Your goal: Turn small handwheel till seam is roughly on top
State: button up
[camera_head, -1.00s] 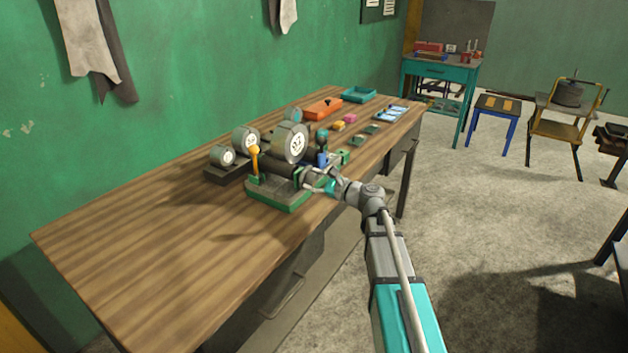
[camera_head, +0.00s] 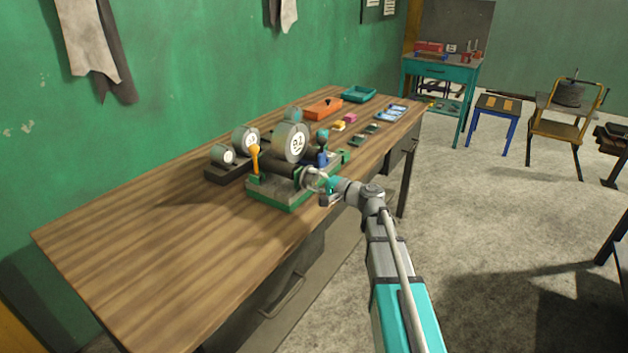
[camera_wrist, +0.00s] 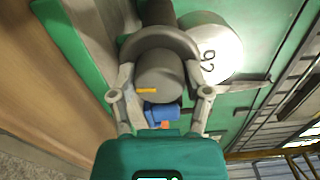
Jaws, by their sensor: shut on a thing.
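The small handwheel (camera_wrist: 160,72) is a grey round knob in the wrist view, with a darker collar (camera_wrist: 158,42) behind it. A short yellow-orange mark (camera_wrist: 147,91) shows on the knob's near face; I cannot tell for sure whether it is the seam. My gripper (camera_head: 313,180) is at the front right of the bench device in the head view. In the wrist view my gripper (camera_wrist: 160,78) has one finger on each side of the knob and is shut on it. In the head view the fingers largely hide the knob.
The device has a green-edged base (camera_head: 275,197), a round white dial (camera_head: 293,143), a yellow lever (camera_head: 255,160) and a blue lever (camera_head: 321,150). A blue part (camera_wrist: 162,112) lies close below the knob. The wooden bench's left side (camera_head: 150,240) is clear.

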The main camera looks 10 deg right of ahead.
jog(key=shift+w+r+n, duration=0.1)
jog(key=shift+w+n, duration=0.25)
jog(key=shift+n, duration=0.35)
jog(key=o, duration=1.1)
jog(key=shift+a, duration=0.1)
jog(key=shift+s, duration=0.1)
jog(key=shift+s, duration=0.15)
jog(key=shift+s+d, duration=0.3)
jog(key=shift+d, duration=0.1)
jog(key=v, duration=1)
jog(key=shift+s+d, duration=0.25)
jog(key=shift+d, duration=0.05)
